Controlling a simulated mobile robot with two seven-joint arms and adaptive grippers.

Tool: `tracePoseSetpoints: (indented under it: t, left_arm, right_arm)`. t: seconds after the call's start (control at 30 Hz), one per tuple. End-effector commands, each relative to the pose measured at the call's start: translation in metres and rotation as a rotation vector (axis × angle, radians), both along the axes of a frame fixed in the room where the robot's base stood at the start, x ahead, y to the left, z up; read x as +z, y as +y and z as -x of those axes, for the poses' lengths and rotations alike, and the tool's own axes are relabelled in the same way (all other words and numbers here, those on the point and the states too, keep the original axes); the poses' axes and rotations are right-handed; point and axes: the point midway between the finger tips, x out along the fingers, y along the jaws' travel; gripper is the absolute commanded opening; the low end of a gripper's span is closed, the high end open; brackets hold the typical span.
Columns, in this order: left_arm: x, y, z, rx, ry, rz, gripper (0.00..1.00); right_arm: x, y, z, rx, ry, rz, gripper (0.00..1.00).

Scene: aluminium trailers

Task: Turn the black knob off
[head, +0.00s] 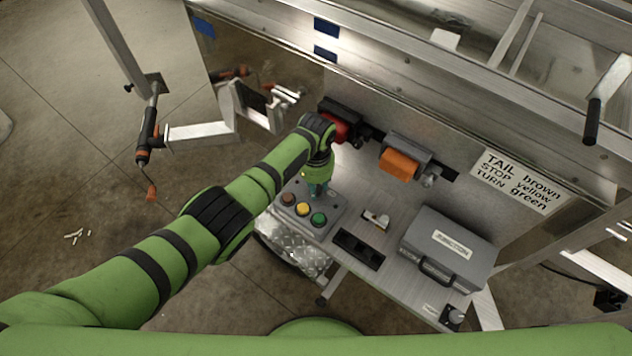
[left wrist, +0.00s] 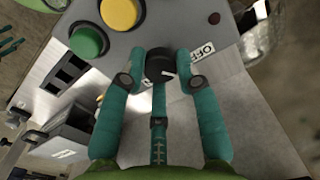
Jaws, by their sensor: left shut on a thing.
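The black knob (left wrist: 160,66) sits on the grey control box (left wrist: 225,25) and shows between the fingertips in the left wrist view. An OFF label (left wrist: 203,50) is beside it, partly behind a finger. My left gripper (left wrist: 163,68) is shut on the knob, with one teal finger on each side. In the head view my left gripper (head: 317,188) points down at the far part of the control box (head: 333,203) and hides the knob. I cannot tell which way the knob is turned. My right gripper is not in view.
The box carries a green button (head: 318,218), a yellow button (head: 302,209) and a dark reddish button (head: 287,198). A grey case (head: 450,243) and a black tray (head: 358,250) are to the right. Red and orange lamps (head: 399,164) are behind.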

Motion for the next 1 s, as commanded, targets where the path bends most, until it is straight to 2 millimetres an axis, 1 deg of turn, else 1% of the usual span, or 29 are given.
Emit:
tracePoseSetpoints:
  t: [0.2, 0.4, 0.9, 0.93, 0.97, 1.0]
  left_arm:
    - [-0.0012, -0.0003, 0.0021, 0.108, 0.006, 0.000, 0.00]
    - [-0.0016, 0.0000, 0.0018, 0.158, 0.004, 0.000, 0.00]
    - [-0.0020, 0.0003, 0.0019, 0.173, 0.006, -0.001, 0.00]
    - [-0.0020, 0.0004, 0.0020, 0.173, 0.006, -0.001, 0.44]
    - [-0.0020, 0.0004, 0.0018, 0.172, 0.006, -0.001, 0.56]
    - [-0.0019, 0.0005, 0.0018, 0.172, 0.005, -0.001, 0.56]
  right_arm:
    - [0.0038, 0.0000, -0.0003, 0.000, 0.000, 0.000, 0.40]
    - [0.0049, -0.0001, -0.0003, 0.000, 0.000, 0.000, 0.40]
    - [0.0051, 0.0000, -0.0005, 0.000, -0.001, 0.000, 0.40]
    - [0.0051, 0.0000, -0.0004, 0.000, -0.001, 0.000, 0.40]
    - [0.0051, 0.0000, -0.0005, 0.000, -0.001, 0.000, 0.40]
    - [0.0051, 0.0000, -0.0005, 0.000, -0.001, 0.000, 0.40]
